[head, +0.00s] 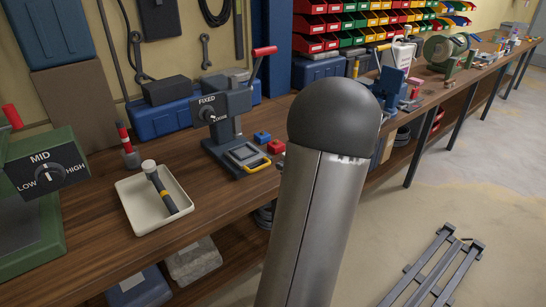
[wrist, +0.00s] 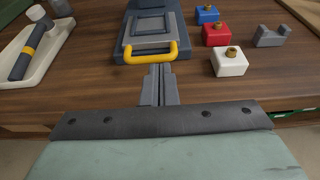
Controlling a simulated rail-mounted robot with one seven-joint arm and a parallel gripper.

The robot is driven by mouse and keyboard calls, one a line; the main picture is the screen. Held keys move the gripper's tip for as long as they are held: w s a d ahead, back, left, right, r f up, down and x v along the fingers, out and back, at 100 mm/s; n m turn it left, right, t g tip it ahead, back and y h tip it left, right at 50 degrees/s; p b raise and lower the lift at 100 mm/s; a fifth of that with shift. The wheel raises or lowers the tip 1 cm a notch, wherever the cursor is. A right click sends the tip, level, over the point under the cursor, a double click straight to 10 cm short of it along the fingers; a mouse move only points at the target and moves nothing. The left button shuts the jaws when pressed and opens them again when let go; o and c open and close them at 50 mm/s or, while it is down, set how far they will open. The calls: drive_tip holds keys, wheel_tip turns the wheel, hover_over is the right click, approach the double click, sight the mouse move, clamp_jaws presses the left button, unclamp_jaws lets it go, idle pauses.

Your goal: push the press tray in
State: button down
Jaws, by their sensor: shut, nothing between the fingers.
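In the wrist view the tray (wrist: 152,30) and yellow handle (wrist: 150,54) are straight ahead. My gripper (wrist: 159,68) is shut and empty, its fingertips right at the near side of the handle. I cannot tell whether they touch it. In the head view my gripper is hidden.
Blue (wrist: 207,14), red (wrist: 215,35) and white (wrist: 229,63) socket boxes and a grey piece (wrist: 271,37) sit right of the tray. A cream tray (head: 130,211) holding a dark yellow-banded tool (head: 161,190) is left. A green machine (head: 35,215) stands at far left.

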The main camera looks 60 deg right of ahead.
approach(253, 154)
drive_tip(key=w+f, duration=0.1)
drive_tip(key=w+d+f, duration=0.1)
drive_tip(key=w, duration=0.1)
drive_tip(key=shift+w+f, duration=0.15)
drive_tip(key=shift+w, duration=0.15)
drive_tip(key=w, duration=0.2)
drive_tip(key=w+d+b, duration=0.1)
drive_tip(key=w, duration=0.1)
drive_tip(key=shift+d, duration=0.1)
idle(0.5)
drive_tip(key=p+v, duration=0.1)
drive_tip(key=v, duration=0.9)
